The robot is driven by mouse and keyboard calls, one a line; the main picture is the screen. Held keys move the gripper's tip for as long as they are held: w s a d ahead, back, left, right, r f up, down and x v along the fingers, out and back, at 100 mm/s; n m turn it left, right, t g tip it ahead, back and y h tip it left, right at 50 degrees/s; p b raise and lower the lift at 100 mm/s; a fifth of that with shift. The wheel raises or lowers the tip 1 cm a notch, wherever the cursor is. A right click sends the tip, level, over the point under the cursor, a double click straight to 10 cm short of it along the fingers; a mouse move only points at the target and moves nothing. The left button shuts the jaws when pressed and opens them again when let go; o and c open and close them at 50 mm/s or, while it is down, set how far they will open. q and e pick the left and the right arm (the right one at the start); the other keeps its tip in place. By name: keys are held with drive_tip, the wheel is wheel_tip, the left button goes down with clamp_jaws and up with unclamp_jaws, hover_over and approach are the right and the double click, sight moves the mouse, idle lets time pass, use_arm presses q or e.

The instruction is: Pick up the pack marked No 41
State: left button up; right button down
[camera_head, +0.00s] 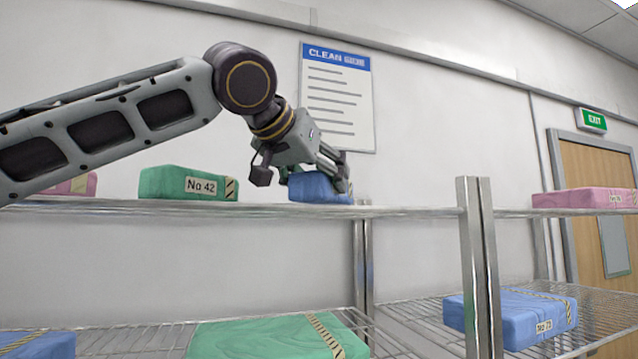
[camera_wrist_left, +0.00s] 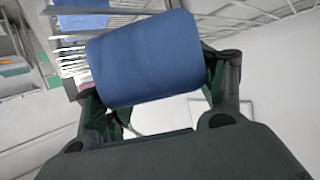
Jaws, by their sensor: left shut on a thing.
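My left gripper (camera_head: 317,178) reaches in over the upper shelf and is shut on a blue pack (camera_head: 322,190). In the left wrist view the blue pack (camera_wrist_left: 148,60) fills the space between the two fingers. The pack sits at the level of the shelf top; I cannot tell whether it still touches the shelf. No label shows on the part of it in view, so its number cannot be read. My right gripper is not in view.
A green pack marked No 42 (camera_head: 188,184) and a pink pack (camera_head: 84,184) are on the upper shelf (camera_head: 400,211) to the left. Another pink pack (camera_head: 585,199) is at the right. A metal post (camera_head: 478,265) stands right of the gripper. Lower shelves hold green (camera_head: 260,338) and blue (camera_head: 515,312) packs.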

use_arm(q)
drive_tip(key=shift+r+p, duration=0.3)
drive_tip(key=shift+r, duration=4.3)
